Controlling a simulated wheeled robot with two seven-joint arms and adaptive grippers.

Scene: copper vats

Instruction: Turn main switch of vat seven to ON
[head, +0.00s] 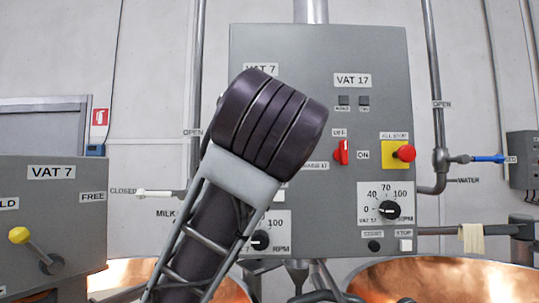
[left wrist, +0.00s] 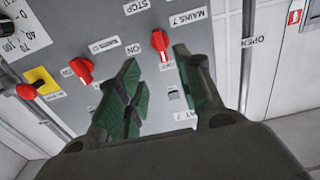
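The grey control panel (head: 375,60) faces me, with a VAT 7 side and a VAT 17 side. In the head view my left arm covers most of the VAT 7 side and hides its main switch. In the left wrist view the picture is turned, and the red main switch of vat seven (left wrist: 160,42) is by the MAINS 7 label. Its handle appears to point to the label below it, at OFF; ON is to its left. My left gripper (left wrist: 156,58) is open, its green-padded fingertips to either side of the switch. Contact cannot be told. My right gripper is not in view.
The VAT 17 red switch (head: 341,152) and the red all-stop button (head: 405,153) on a yellow plate are close by on the panel. A separate VAT 7 box (head: 50,222) with a yellow-knobbed lever stands left. Copper vats (head: 440,280) lie below.

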